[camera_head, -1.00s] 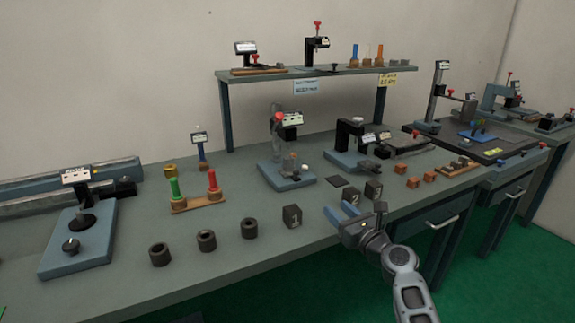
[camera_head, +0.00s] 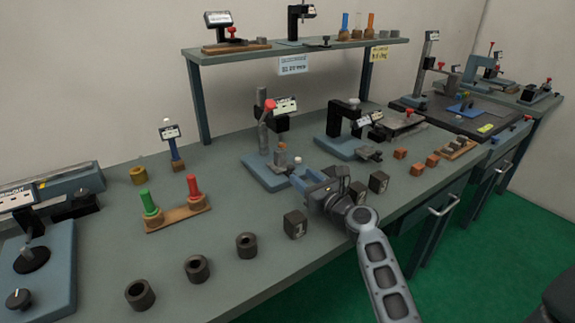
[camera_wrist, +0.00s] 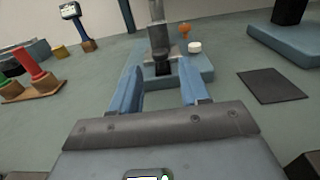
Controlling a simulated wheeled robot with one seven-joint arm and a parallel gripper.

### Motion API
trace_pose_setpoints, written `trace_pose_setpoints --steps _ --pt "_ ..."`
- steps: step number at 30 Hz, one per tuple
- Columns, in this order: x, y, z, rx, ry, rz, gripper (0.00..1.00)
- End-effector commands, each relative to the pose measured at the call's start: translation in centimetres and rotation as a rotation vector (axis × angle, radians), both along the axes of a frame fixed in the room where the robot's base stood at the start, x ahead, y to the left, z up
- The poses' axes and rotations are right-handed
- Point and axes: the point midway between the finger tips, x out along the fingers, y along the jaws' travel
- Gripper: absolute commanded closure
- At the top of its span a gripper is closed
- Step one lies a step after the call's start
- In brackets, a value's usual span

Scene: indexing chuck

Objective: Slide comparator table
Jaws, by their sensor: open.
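A comparator-like gauge stand with a blue base (camera_head: 262,178), grey column, red-ended lever and digital display (camera_head: 284,105) stands mid-bench in the head view. The wrist view shows its blue base (camera_wrist: 205,72) ahead, with a grey column (camera_wrist: 160,30), an orange knob (camera_wrist: 185,30) and a white round button (camera_wrist: 195,47). My gripper (camera_head: 308,176) is at the right front of this base. Its blue fingers (camera_wrist: 160,92) are open and empty, pointing at the base, with a dark block (camera_wrist: 162,66) lined up beyond the gap. I cannot tell if the fingertips touch the base.
A second blue-based gauge (camera_head: 345,148) with a black frame stands right of the stand. A dark square pad (camera_wrist: 271,84) lies to the right in the wrist view. Numbered dark blocks (camera_head: 295,224), dark rings (camera_head: 197,268) and a red and green plug rack (camera_head: 178,217) are nearby.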

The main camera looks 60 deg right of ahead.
Motion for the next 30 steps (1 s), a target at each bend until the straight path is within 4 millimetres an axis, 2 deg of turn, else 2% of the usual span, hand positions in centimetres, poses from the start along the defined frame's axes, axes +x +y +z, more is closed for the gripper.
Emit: trace_pose_setpoints --steps 9,13,25,30 --pt "4.1 -2.6 0.2 -0.003 -0.001 0.001 0.54" --pt "5.4 -3.3 0.1 -0.001 0.000 0.001 0.54" --pt "6.0 -3.7 0.1 -0.001 0.000 0.000 0.54" --pt "6.0 -3.7 0.1 -0.001 0.000 0.001 0.71"
